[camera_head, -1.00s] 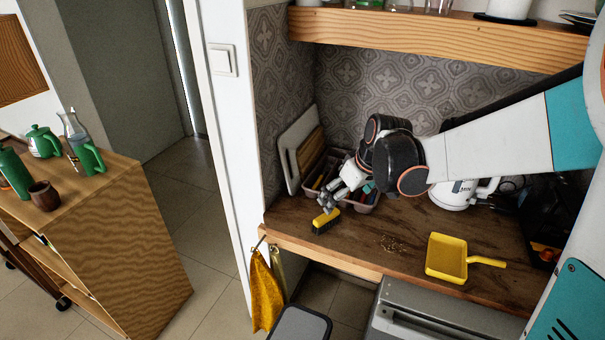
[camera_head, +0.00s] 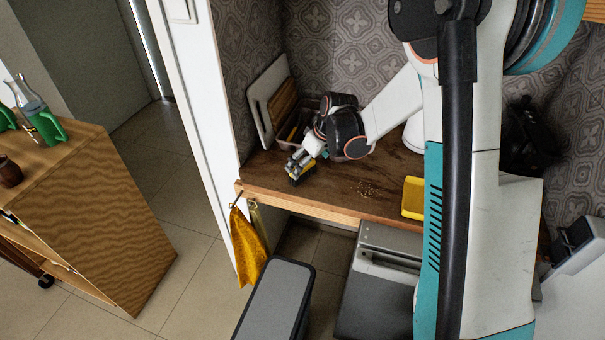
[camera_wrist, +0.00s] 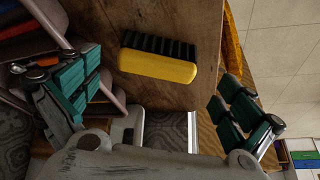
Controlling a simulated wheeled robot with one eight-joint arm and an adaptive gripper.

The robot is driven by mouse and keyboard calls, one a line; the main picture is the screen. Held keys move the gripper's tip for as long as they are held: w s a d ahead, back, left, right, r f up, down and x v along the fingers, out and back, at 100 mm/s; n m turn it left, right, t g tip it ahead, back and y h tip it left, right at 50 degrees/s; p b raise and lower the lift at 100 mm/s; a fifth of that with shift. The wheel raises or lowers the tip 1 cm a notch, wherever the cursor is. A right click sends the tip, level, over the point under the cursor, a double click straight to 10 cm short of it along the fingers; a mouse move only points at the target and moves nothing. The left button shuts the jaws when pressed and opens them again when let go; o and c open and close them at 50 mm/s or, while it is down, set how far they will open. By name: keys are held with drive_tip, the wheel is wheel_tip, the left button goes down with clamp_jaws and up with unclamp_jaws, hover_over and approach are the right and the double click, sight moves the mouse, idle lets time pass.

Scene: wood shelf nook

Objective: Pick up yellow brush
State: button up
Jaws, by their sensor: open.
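The yellow brush (camera_wrist: 158,66) lies on the wooden counter (camera_wrist: 190,18), with its black bristles along one long side. In the wrist view it sits between my two spread green-padded fingers, clear of both. My gripper (camera_wrist: 155,105) is open and empty. In the head view my gripper (camera_head: 298,163) is right over the brush (camera_head: 302,174) near the counter's front left edge and hides part of it.
A yellow dustpan (camera_head: 413,197) lies to the right on the counter, partly hidden by my arm. Crumbs (camera_head: 370,190) lie between. A holder of utensils (camera_head: 297,127) and boards (camera_head: 268,100) stand behind. A yellow cloth (camera_head: 247,245) hangs at the front edge.

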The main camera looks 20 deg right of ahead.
sight(310, 169)
drive_tip(key=shift+w+b+x, duration=0.2)
drive_tip(key=shift+b+x, duration=0.8)
drive_tip(key=shift+x, duration=1.75)
drive_tip(key=shift+r, duration=0.15)
drive_tip(key=shift+c, duration=0.2)
drive_tip(key=c, duration=0.9)
